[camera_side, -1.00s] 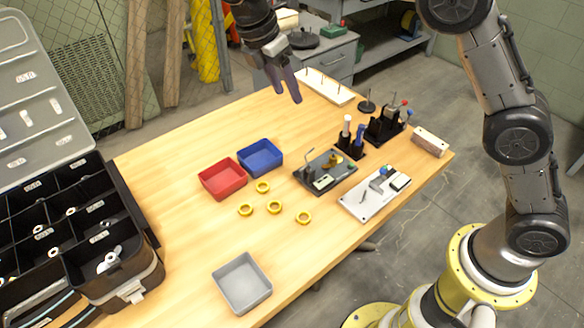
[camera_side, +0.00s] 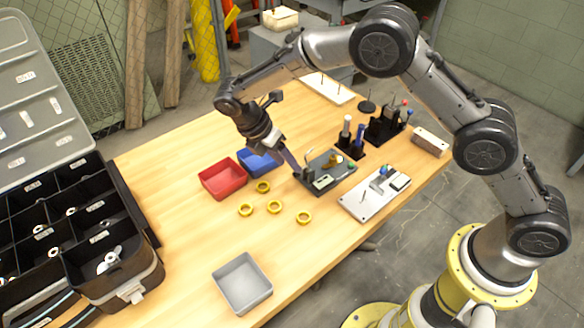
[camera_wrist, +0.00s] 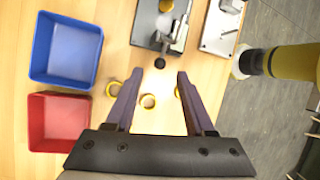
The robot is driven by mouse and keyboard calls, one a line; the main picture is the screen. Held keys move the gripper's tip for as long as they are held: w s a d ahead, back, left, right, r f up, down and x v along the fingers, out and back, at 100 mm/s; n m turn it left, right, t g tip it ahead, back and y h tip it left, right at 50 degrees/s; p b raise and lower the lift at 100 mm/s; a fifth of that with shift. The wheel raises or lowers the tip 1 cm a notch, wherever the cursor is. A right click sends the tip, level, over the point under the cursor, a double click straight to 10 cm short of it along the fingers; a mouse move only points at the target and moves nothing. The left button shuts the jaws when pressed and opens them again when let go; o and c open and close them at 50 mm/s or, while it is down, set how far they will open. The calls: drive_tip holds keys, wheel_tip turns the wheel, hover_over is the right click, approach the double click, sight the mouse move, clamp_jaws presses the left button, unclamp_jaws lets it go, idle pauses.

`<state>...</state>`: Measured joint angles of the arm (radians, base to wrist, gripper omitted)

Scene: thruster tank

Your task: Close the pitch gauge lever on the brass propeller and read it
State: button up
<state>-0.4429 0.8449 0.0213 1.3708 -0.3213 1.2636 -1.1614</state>
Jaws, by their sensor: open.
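The dark pitch gauge plate (camera_side: 337,178) lies on the table with the brass propeller (camera_side: 335,160) on it. A small pale display (camera_side: 322,182) sits at its front; its reading is too small to make out. In the wrist view the plate (camera_wrist: 146,22) is at the top, with part of the propeller (camera_wrist: 166,5) at the edge. The lever, with a black knob (camera_wrist: 160,63), sticks out from the plate toward me. My gripper (camera_wrist: 156,78) is open and empty, with the knob between and just beyond its fingertips. In the side view my gripper (camera_side: 293,165) is at the plate's left end.
Blue (camera_wrist: 66,50) and red (camera_wrist: 58,122) bins stand left of the gauge. Several yellow rings (camera_side: 274,207) lie in front. A white plate with a small fixture (camera_side: 362,204) is to the right. Tool holders (camera_side: 384,128) stand behind. A grey bin (camera_side: 241,283) is at the front.

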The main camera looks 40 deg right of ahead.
drive_tip(key=shift+x, duration=1.95)
drive_tip(key=shift+c, duration=0.2)
clamp_jaws()
